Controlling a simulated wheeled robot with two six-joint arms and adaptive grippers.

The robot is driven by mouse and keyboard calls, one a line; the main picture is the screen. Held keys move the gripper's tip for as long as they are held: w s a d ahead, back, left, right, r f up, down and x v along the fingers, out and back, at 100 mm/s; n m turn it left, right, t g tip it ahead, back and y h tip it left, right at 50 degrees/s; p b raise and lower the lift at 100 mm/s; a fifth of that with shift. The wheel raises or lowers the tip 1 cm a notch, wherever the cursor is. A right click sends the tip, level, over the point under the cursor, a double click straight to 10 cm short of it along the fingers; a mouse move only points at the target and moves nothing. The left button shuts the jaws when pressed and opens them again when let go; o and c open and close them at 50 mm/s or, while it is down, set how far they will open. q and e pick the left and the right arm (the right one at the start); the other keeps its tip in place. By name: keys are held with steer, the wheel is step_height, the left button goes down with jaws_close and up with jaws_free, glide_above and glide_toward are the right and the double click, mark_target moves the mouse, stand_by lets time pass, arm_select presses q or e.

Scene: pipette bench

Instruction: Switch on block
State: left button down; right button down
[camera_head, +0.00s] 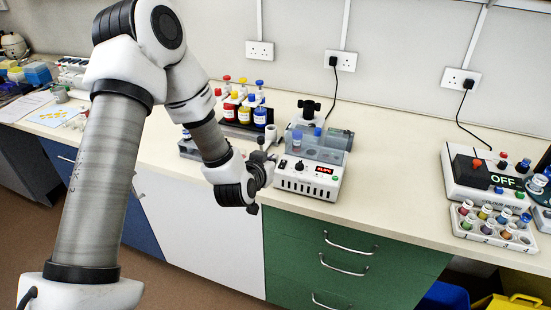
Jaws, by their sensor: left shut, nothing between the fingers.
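My left gripper (262,172) is shut and empty, just left of the block's front panel. I cannot tell whether it touches the panel.
Several capped bottles (245,112) stand behind my left wrist. The bench between block and mixer is clear. Green drawers (345,260) are below.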

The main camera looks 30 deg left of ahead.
arm_select(q)
steer(key=s+d+f+m+g+h+b, duration=0.1)
steer(key=s+d+f+m+g, duration=0.15)
steer(key=s+f, duration=0.6)
steer(key=s+d+f+m+g+h, duration=0.1)
steer(key=s+d+f+g, duration=0.4)
steer(key=f, duration=0.7)
steer(key=s+d+f+g, duration=0.1)
steer(key=s+f+g, duration=0.1)
steer(key=s, duration=0.4)
steer(key=s+d+f+n+g+h, duration=0.1)
steer(key=s+d+f+g, duration=0.1)
steer(key=s+f, duration=0.2)
steer(key=s+d+f+g, duration=0.1)
steer(key=s+f+g, duration=0.1)
steer(key=s, duration=0.6)
steer(key=shift+s+d+f, duration=0.15)
steer(key=shift+d+f, duration=0.1)
steer(key=shift+f, duration=0.5)
